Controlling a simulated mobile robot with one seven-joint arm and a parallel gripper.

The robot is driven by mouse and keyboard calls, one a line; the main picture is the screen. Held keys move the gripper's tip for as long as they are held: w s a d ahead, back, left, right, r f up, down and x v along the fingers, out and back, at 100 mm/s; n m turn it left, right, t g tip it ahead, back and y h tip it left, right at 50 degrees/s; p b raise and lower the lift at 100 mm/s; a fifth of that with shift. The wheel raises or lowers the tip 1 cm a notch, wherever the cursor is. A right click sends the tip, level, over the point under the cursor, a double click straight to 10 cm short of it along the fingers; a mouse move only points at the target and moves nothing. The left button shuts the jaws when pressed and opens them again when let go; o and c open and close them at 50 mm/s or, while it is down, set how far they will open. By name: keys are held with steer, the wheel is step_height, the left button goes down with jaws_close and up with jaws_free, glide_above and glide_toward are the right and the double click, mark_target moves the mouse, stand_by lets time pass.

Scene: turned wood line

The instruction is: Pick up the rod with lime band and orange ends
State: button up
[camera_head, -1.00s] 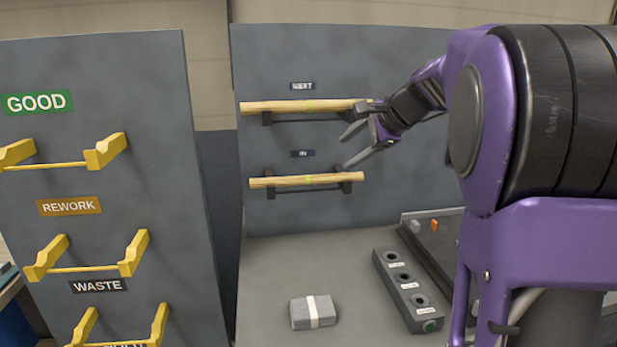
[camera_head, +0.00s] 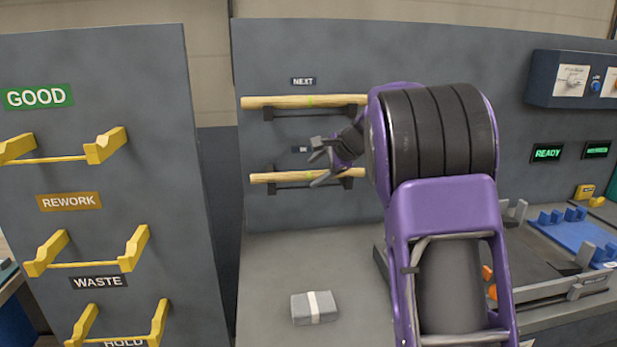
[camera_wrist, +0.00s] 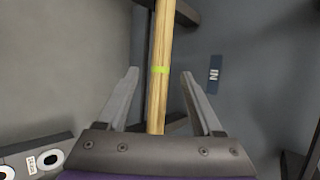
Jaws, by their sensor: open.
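A pale wooden rod (camera_head: 275,178) lies level on the lower rack, marked IN. My gripper (camera_head: 316,165) is open in front of this rod, one finger above and one below in the head view. In the wrist view my gripper (camera_wrist: 160,74) shows a gap on both sides of the rod. Another wooden rod with a lime band (camera_head: 280,102) lies on the upper rack, marked NEXT.
A grey block with a white band (camera_head: 314,308) lies on the bench below. Yellow racks (camera_head: 90,262) marked GOOD, REWORK and WASTE are on the left panel. A blue fixture (camera_head: 580,236) stands at the right. The bench left of the block is clear.

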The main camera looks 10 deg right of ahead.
steer(key=shift+x, duration=0.85)
steer(key=shift+c, duration=0.3)
jaws_close()
